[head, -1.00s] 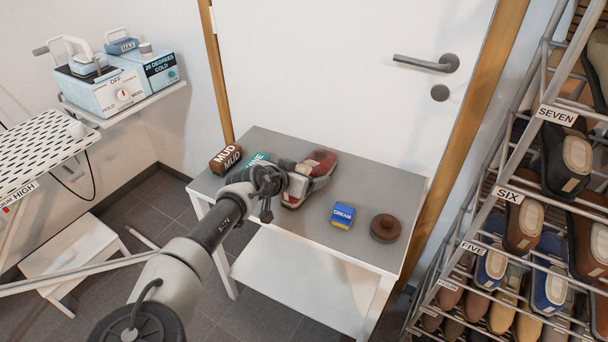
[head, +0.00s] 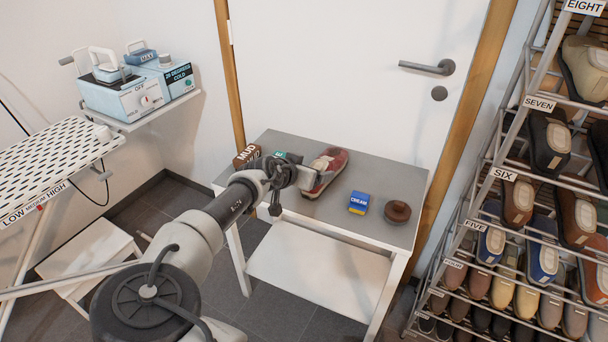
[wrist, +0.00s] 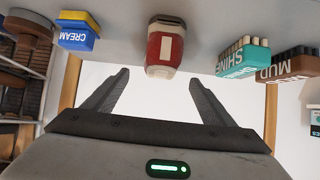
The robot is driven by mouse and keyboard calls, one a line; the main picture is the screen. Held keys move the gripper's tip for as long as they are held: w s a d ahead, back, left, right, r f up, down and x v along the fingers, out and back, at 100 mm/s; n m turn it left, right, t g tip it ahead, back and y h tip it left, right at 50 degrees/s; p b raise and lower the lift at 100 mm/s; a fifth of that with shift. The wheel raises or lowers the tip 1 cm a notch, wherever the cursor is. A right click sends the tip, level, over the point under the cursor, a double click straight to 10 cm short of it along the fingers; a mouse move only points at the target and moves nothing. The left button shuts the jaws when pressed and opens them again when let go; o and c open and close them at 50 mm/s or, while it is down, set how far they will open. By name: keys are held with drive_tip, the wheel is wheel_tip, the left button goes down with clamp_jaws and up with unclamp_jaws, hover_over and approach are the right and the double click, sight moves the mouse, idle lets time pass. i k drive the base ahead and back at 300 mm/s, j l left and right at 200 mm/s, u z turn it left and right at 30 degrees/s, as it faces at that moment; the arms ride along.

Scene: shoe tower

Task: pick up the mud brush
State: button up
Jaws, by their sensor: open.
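A teal SHINE brush (wrist: 243,60) sits beside the mud brush. A red shoe (head: 328,168), a blue CREAM box (head: 359,203) and a round brown item (head: 398,211) stand further right on the table (head: 383,165). A shoe rack (head: 497,150) is at the right.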

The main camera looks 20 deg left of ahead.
sight(253, 151)
drive_tip(key=k, duration=0.1)
drive_tip(key=u, duration=1.45)
